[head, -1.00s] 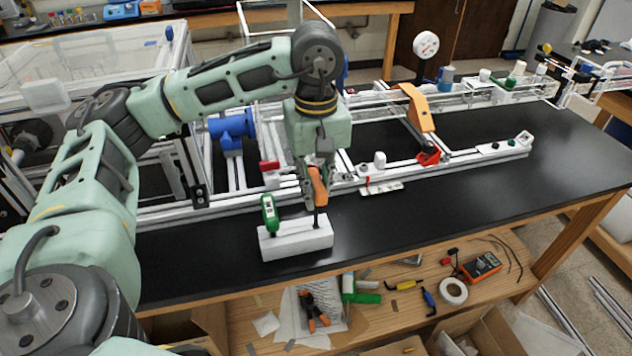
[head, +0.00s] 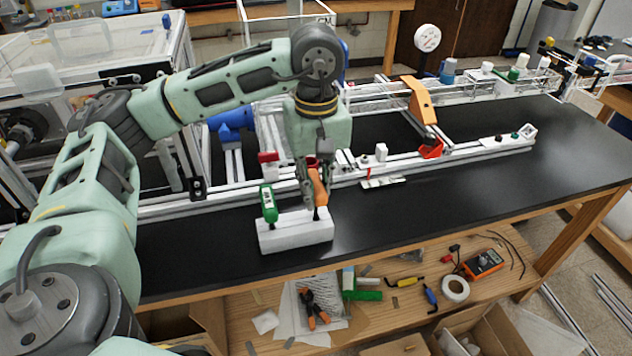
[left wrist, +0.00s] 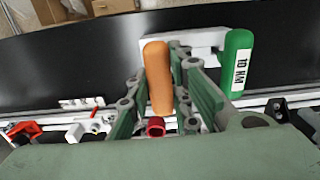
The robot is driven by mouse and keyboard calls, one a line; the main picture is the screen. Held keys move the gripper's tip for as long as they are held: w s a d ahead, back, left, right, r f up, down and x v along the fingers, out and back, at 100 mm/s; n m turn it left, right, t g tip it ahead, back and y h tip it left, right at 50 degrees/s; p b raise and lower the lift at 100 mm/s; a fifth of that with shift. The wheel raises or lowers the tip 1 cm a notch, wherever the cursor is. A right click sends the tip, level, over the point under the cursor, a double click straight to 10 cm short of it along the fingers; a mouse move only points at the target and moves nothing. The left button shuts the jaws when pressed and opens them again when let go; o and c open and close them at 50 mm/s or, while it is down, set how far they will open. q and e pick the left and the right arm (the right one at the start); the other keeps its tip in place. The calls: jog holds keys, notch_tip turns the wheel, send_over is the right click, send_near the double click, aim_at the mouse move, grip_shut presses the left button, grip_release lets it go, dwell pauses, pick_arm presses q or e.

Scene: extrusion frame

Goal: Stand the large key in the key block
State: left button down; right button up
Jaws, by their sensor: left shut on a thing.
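My left gripper (head: 312,190) is shut on an orange-handled key (head: 319,187), which is upright with its dark shaft pointing down. The shaft's lower end meets the top of the white key block (head: 295,235) near its right end. How deep it sits in a hole cannot be told. A green-handled key (head: 268,204) stands upright in the block's left end. In the left wrist view the orange handle (left wrist: 158,78) is between the fingers, and the green handle (left wrist: 236,62) carries a "10 MM" label beside them. My right gripper is not in view.
The block sits near the front edge of the black bench top (head: 420,215). An aluminium frame (head: 460,153) with an orange bracket (head: 420,98) runs behind it. The bench right of the block is clear. A lower shelf holds pliers (head: 315,308), tape and a multimeter (head: 483,263).

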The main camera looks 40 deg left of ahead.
pick_arm(q)
jog(key=shift+f+b, duration=0.75)
jog(key=shift+f, duration=0.15)
jog(key=c, duration=1.5)
grip_release()
jog(key=shift+r, duration=0.1)
notch_tip(320, 180, up, 12)
jog(key=shift+f, duration=0.1)
